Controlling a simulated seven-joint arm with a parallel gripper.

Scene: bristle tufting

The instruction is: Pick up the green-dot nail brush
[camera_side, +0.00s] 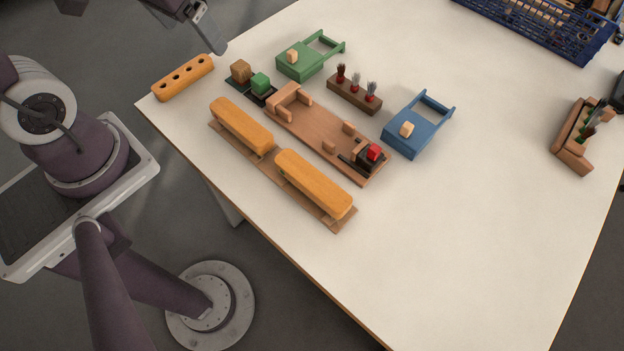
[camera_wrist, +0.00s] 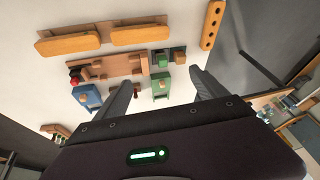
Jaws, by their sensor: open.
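A shorter orange block with several holes (camera_side: 182,77) lies near the table's left edge. My gripper (camera_wrist: 162,82) is open and empty, its fingers spread above the far edge of the table. In the side view only its lower end shows, at the top left.
A wooden fixture (camera_side: 315,129) stands mid-table, with a red block (camera_side: 374,152) at its right end. Green (camera_side: 299,69) and blue (camera_side: 409,139) holders, a tuft rack (camera_side: 354,95) and a green cube (camera_side: 260,82) stand around it. The table's right half is mostly clear.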

